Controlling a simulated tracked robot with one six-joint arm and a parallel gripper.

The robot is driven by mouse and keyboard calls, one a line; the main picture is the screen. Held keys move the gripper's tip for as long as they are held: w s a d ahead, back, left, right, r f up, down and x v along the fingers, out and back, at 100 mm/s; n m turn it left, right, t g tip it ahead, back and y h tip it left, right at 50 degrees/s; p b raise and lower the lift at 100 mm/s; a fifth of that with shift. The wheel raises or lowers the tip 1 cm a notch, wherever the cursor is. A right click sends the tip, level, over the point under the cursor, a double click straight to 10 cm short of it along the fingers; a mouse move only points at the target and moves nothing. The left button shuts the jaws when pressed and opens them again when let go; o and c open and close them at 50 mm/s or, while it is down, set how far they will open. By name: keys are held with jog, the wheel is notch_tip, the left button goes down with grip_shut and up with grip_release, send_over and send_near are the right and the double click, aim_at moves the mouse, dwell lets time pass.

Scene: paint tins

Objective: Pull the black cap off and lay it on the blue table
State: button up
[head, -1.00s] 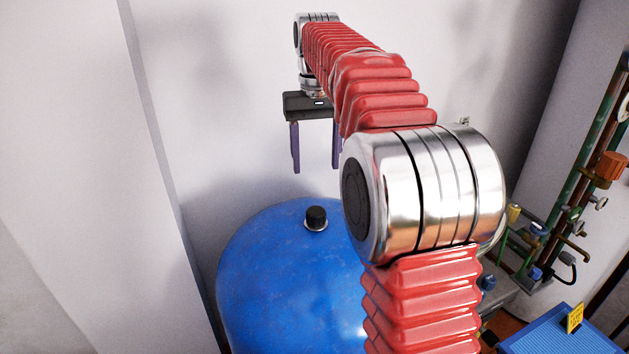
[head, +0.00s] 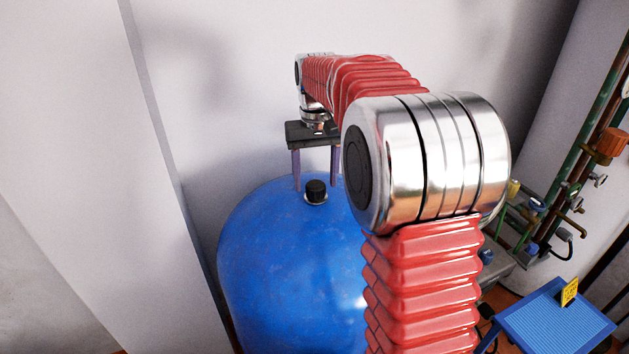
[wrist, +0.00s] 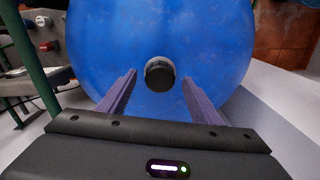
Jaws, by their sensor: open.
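The black cap (head: 316,190) sits on a pale neck on top of the big blue tank (head: 270,260). In the wrist view the cap (wrist: 160,74) lies ahead of and between the two purple fingers. My gripper (head: 314,187) is open and empty, pointing down over the top of the tank. Its fingers also show in the wrist view (wrist: 160,84), apart from the cap on both sides. In the head view my arm hides the right part of the tank. The blue table (head: 556,318) stands at the lower right with a ribbed top.
A small yellow sign (head: 569,292) stands on the blue table near its back edge; the rest of the top is clear. Green pipes with valves (head: 590,165) rise at the right. A white wall (head: 230,90) is close behind the tank, and a pale pillar stands at the left.

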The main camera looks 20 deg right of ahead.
aim_at(316, 184)
jog(key=shift+f, duration=0.5)
jog(key=shift+c, duration=0.7)
jog(key=c, duration=1.1)
jog(key=shift+c, duration=0.2)
jog(key=shift+r, duration=0.15)
jog(key=shift+r, duration=0.7)
jog(key=shift+r, duration=0.35)
jog(key=shift+r, duration=0.35)
jog(key=shift+r, duration=0.55)
